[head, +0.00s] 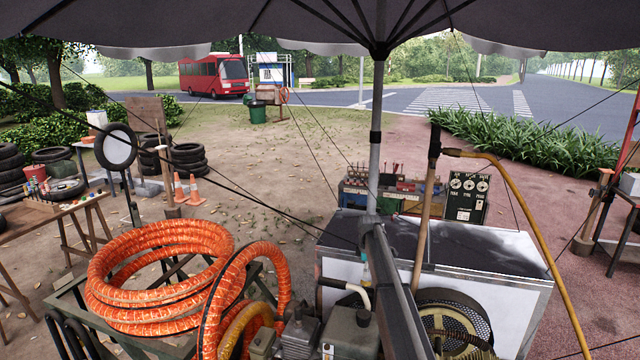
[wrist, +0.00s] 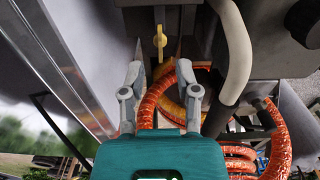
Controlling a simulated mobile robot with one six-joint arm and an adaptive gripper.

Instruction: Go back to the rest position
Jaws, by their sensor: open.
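In the wrist view, my gripper (wrist: 160,72) shows a teal body and two grey fingers spread apart. Nothing is between the fingertips. A small yellow lever or valve handle (wrist: 160,40) is just beyond them, apart from both fingers. A grey-white curved pipe (wrist: 235,50) runs to the right of the gripper. I cannot clearly make out my gripper in the head view. There the cart (head: 480,255), with a dark top and white sides, stands at centre right.
Orange hose coils (head: 160,325) lie on a stand at front left. An umbrella pole (head: 376,140) rises by the cart. A yellow hose (head: 525,215) arches at right. A tool bench (head: 410,205) stands behind. Open ground (head: 280,170) lies beyond, with traffic cones (head: 194,190) at left.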

